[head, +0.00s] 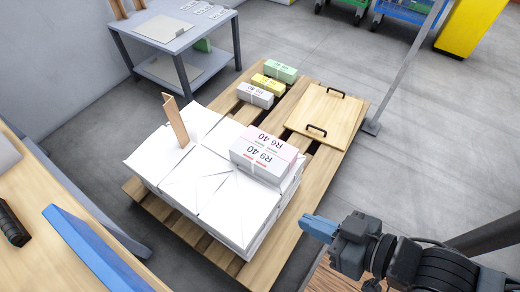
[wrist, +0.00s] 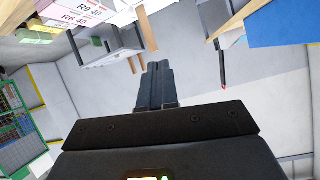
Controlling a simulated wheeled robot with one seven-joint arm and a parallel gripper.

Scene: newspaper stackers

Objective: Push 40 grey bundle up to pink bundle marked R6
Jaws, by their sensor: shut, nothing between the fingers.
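The grey bundle marked R9 40 (head: 252,164) lies on top of the white paper stack (head: 205,180), at its right side. The pink bundle marked R6 40 (head: 285,148) lies right alongside it, on its far side; I see no clear gap between them. Both also show, cropped, at the top left of the wrist view, the grey one (wrist: 113,8) and the pink one (wrist: 62,23). My gripper (head: 308,226) is shut and empty, to the right of the stack and apart from both bundles. Its closed fingers show in the wrist view (wrist: 159,82).
A brown upright board (head: 177,120) stands on the stack. Smaller grey (head: 255,95), yellow (head: 268,84) and green (head: 281,71) bundles lie behind on the pallet (head: 340,158). A wooden board with black handles (head: 327,108) lies beside them. A grey post (head: 405,70) stands right.

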